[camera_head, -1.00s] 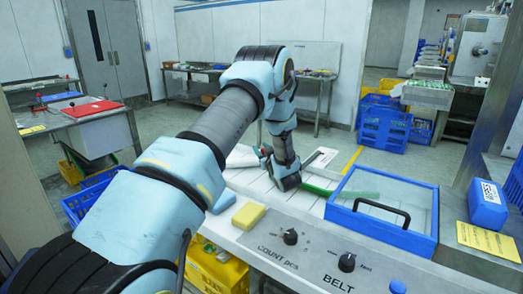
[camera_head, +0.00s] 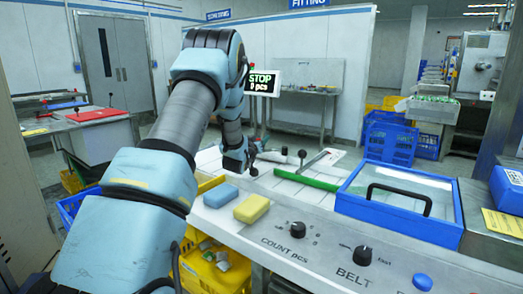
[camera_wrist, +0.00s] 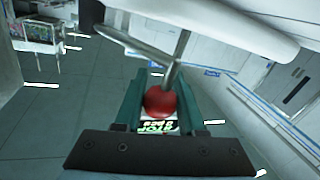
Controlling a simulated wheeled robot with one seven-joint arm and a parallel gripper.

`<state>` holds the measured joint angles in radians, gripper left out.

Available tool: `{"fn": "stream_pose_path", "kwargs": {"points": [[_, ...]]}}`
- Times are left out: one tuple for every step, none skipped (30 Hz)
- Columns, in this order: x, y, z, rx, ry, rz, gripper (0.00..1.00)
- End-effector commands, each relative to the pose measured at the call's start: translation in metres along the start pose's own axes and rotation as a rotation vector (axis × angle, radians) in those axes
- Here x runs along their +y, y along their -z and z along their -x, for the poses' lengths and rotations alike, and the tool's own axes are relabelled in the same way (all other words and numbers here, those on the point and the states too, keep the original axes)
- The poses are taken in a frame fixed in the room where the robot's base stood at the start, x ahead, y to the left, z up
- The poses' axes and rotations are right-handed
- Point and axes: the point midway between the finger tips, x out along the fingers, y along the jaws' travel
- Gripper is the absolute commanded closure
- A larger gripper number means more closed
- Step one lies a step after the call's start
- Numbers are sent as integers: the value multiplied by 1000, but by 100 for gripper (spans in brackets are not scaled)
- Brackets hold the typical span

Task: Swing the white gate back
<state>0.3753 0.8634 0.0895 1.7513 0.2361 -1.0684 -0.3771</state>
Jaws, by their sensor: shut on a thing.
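In the wrist view my gripper (camera_wrist: 159,108) is shut on a red ball knob (camera_wrist: 160,102), which sits on a grey metal stem. A smooth white curved part (camera_wrist: 235,28) crosses the top of that view; I cannot tell whether it is the white gate. In the head view my gripper (camera_head: 237,163) is low over the left part of the pale work surface, left of the green bar (camera_head: 307,180). A pale bar (camera_head: 278,157) and a small dark knob (camera_head: 302,154) show just right of it. The red knob is too small to make out there.
A blue-framed clear lid (camera_head: 400,232) with a black handle lies at the right. A blue sponge (camera_head: 220,195) and a yellow sponge (camera_head: 251,208) lie near the front panel's dials (camera_head: 362,255).

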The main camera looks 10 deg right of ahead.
Motion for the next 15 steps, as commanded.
{"fn": "stream_pose_path", "kwargs": {"points": [[-4,-2,-2,-3,-18,0,100],[-4,-2,-3,-6,-30,-1,100],[-4,-1,-5,-9,-46,0,100],[-4,-1,-5,-11,-56,0,100],[-4,-1,-6,-13,-64,0,100],[-4,-1,-7,-15,-75,0,100],[-4,0,-8,-16,-81,1,100],[-4,0,-8,-17,-88,1,100],[-3,0,-9,-18,-94,0,100],[-3,0,-9,-19,-97,0,100],[-3,0,-10,-19,-100,0,100],[-3,0,-10,-20,-103,0,100],[-3,0,-10,-21,-105,0,100],[-3,1,-10,-21,-106,0,100],[-3,1,-10,-21,-107,0,100]]}}
